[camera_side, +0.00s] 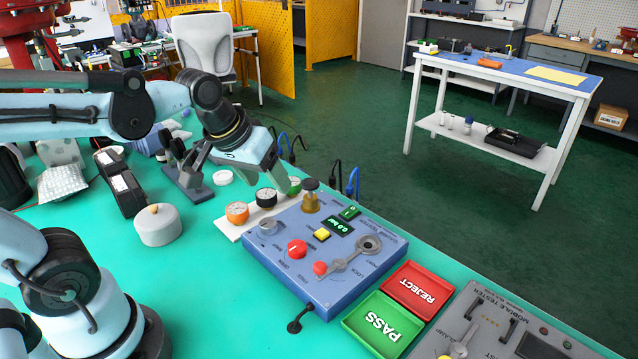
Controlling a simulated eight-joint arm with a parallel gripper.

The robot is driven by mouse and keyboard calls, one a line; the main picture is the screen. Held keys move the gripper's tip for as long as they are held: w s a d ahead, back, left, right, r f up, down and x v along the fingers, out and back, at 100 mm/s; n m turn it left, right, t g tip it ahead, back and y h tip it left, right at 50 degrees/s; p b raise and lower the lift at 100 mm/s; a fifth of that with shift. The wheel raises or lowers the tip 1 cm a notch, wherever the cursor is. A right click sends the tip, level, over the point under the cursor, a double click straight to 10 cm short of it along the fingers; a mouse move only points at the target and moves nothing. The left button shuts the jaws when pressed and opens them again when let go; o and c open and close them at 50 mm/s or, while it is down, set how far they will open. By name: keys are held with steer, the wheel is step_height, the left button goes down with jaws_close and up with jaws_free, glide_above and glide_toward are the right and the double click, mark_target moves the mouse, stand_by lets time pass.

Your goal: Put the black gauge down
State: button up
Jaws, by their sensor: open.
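The black gauge (266,198) stands on a white board (230,228) beside the blue tester, between an orange gauge (237,212) on its left and a green gauge (294,186) on its right. My gripper (240,181) is open, its fingers spread wide just behind and above the gauges. The right finger comes down close to the black and green gauges and partly covers the green one. I cannot tell whether that finger touches either gauge. Nothing shows held between the fingers.
The blue tester (290,272) with knobs, a display and a lever stands in front. Red REJECT (419,289) and green PASS (381,322) trays lie to its right. A grey round weight (158,226) and a white disc (222,177) are nearby.

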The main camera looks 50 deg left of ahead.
steer(key=s+d+f+m+t, duration=0.1)
steer(key=m, duration=0.1)
steer(key=s+d+m, duration=0.1)
steer(key=shift+s+d+f+m+t, duration=0.35)
steer(key=shift+m+t, duration=0.05)
